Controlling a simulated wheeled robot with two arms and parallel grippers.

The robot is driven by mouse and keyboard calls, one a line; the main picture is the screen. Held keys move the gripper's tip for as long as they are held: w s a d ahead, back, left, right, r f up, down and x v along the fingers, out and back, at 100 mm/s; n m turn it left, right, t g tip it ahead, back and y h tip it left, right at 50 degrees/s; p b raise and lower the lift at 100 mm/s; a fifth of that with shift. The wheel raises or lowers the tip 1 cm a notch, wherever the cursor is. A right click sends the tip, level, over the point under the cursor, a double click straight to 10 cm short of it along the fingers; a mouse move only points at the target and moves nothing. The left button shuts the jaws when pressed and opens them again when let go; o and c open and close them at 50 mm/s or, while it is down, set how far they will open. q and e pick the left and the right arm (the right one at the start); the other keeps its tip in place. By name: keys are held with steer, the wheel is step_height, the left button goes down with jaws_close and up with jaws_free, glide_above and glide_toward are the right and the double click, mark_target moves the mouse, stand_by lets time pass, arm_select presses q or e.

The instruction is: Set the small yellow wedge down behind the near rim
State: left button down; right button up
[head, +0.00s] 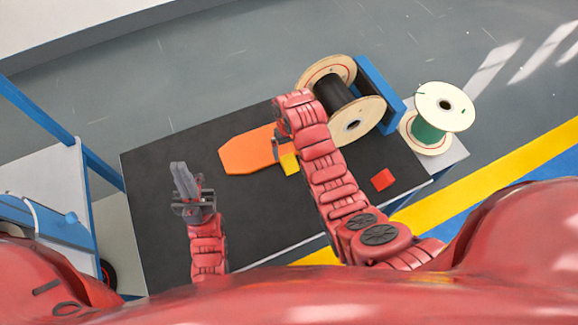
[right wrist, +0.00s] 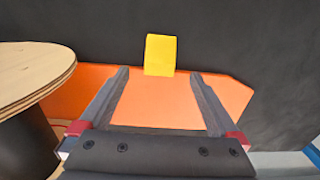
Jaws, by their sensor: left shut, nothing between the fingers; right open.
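The small yellow wedge (head: 290,164) sits at the near edge of an orange board on the black tabletop. In the right wrist view the wedge (right wrist: 161,52) is beyond my right gripper (right wrist: 160,76), roughly centred between its fingertips. That gripper is open and empty; in the head view it is mostly hidden by my arm. A cable reel with black winding (head: 332,92) lies on its side; its near rim (head: 357,121) is a pale wooden flange, also in the right wrist view (right wrist: 32,72). My left gripper (head: 180,166) is shut and empty over the table's left part.
The orange board (head: 246,153) lies left of the reel. A red block (head: 382,179) sits right of my right forearm. A blue support (head: 380,87) stands behind the reel. A smaller green spool (head: 428,130) stands at the right. The black table (head: 160,225) is clear around my left gripper.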

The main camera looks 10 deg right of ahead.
mark_target(288, 159)
steer(key=shift+w+f+p, duration=0.15)
steer(key=shift+f, duration=1.3)
steer(key=shift+w+f+p, duration=0.15)
steer(key=shift+f, duration=1.3)
steer(key=shift+a, duration=0.1)
jaws_close()
steer(key=shift+r, duration=0.1)
